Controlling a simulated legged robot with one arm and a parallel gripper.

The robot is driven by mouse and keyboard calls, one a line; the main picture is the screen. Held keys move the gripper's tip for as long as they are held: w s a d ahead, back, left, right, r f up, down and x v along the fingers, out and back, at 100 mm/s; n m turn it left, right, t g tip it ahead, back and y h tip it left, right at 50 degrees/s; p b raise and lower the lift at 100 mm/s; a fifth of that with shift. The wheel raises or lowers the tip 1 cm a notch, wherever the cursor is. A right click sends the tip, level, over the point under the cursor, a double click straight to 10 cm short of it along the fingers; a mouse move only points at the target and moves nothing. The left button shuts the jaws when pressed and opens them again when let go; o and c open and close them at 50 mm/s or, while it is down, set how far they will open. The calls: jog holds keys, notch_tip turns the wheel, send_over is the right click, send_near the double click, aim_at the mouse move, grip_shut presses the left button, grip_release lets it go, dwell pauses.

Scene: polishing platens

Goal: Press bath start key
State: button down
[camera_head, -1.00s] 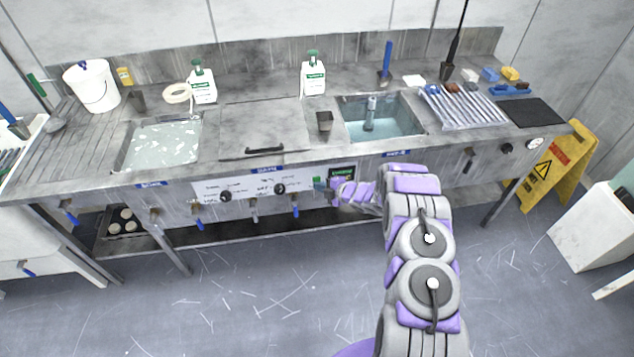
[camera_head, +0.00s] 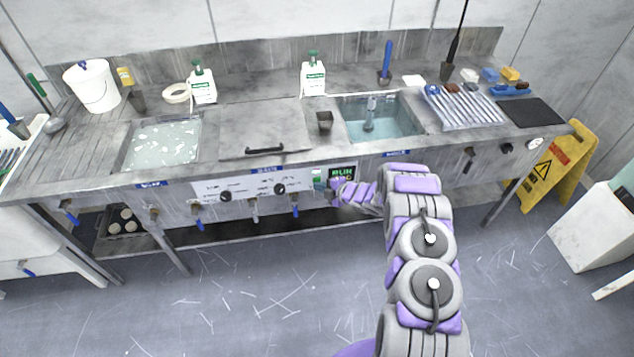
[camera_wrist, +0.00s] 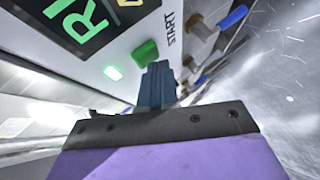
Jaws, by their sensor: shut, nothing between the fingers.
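The green start key (camera_wrist: 145,53) sits on the white panel beside the printed START label in the wrist view. In the head view my gripper (camera_head: 322,187) reaches the bench front just below and left of the display (camera_head: 342,173). The display shows large green letters, apparently RUN, partly cut off in the wrist view (camera_wrist: 85,20).
Black knobs (camera_head: 280,189) and blue-handled valves (camera_head: 295,211) line the bench front left of my gripper. The water-filled basin (camera_head: 345,118) lies above. A yellow warning sign (camera_head: 553,172) stands at the right. The floor in front is open.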

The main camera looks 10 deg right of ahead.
jog(key=shift+s, duration=0.55)
jog(key=s, duration=0.5)
dwell(0.9)
